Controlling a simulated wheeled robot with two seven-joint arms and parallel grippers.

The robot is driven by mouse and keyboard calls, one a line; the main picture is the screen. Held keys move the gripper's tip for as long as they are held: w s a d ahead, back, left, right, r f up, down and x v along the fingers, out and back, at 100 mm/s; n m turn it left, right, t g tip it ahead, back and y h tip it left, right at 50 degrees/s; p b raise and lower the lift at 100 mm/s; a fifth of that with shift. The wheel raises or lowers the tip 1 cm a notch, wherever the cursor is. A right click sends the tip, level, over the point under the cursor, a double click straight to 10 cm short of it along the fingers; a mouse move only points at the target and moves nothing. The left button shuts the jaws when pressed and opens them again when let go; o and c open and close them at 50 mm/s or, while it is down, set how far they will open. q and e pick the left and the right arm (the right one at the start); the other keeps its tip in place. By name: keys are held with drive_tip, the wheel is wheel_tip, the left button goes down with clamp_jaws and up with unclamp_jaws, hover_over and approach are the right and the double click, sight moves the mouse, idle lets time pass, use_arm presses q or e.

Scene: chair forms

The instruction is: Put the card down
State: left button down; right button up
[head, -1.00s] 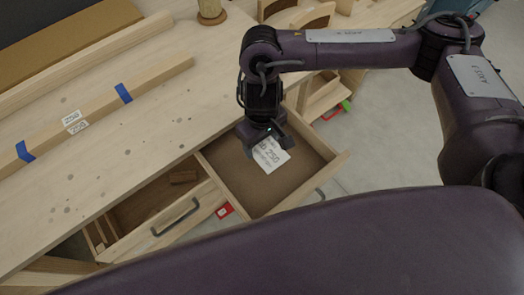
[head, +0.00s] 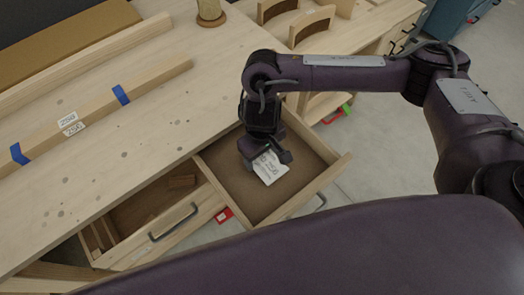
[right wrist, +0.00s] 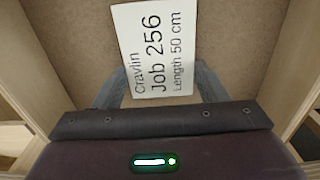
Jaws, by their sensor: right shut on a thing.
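The white card (head: 270,168) is over the open right-hand drawer (head: 240,193) in the head view. My right gripper (head: 268,157) is shut on the card, inside the outline of that drawer. In the right wrist view the card (right wrist: 152,48) faces the camera and reads "Cravlin, Job 256, Length 50 cm". The brown drawer floor (right wrist: 215,30) shows behind it. I cannot tell whether the card touches the floor. The card hides the tips of the gripper fingers there. My left gripper is not in view.

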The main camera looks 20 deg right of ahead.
sight(262, 158)
drive_tip(key=shift+f, duration=0.2)
drive_tip(key=o, duration=0.9)
drive_tip(key=shift+o, duration=0.2)
drive_tip(key=shift+r, duration=0.1)
drive_tip(key=shift+r, duration=0.35)
wheel_tip(262, 158, up, 5)
drive_tip(key=shift+w+r+p, duration=0.1)
drive_tip(key=shift+r+p, duration=0.1)
drive_tip(key=shift+p, duration=0.9)
use_arm(q)
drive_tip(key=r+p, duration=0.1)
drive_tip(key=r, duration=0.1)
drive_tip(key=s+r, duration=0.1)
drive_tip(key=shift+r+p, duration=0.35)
drive_tip(key=shift+p, duration=0.05)
use_arm(e)
wheel_tip(262, 158, up, 7)
